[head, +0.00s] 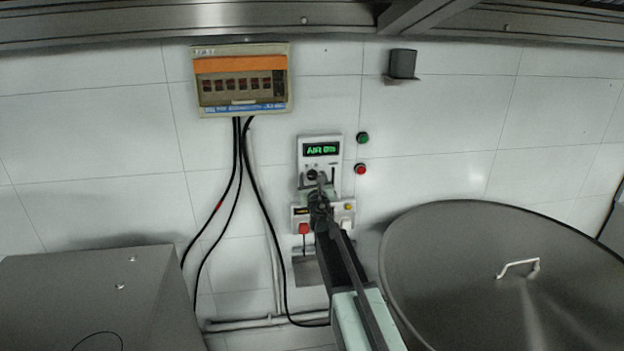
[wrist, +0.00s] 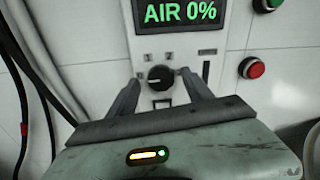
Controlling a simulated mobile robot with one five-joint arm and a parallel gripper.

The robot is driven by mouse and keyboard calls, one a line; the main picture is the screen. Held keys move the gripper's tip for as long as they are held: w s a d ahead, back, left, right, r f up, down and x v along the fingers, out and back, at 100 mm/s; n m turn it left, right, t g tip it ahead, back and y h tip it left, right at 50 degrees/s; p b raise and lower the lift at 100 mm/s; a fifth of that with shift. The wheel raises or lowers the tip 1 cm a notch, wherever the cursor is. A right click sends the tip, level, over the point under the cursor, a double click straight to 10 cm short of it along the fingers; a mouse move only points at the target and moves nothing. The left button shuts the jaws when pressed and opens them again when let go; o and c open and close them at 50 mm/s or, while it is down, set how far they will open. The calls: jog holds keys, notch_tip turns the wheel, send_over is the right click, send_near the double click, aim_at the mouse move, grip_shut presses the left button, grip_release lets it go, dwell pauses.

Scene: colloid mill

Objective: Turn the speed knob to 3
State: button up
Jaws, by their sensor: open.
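The speed knob (wrist: 160,77) is a round black knob on a white control panel (head: 334,148), with small number marks around it. In the wrist view its pointer line looks roughly horizontal; which number it points at is too small to tell. A display (wrist: 181,11) above it reads "AIR 0%" in green. My gripper (wrist: 159,88) is open, with one finger on each side of the knob in the picture; I cannot tell whether they touch it. In the head view my gripper (head: 318,186) is just below the knob (head: 312,174) at the panel.
A green button (head: 362,138) and a red button (head: 360,169) are on the wall right of the panel. A lower box has a red switch (head: 304,228). A breaker box (head: 240,82) with black cables hangs to the left. A large lidded vessel (head: 470,260) stands at right.

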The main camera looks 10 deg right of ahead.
jog(key=shift+w, duration=0.5)
jog(key=c, duration=1.3)
jog(key=shift+a, duration=0.1)
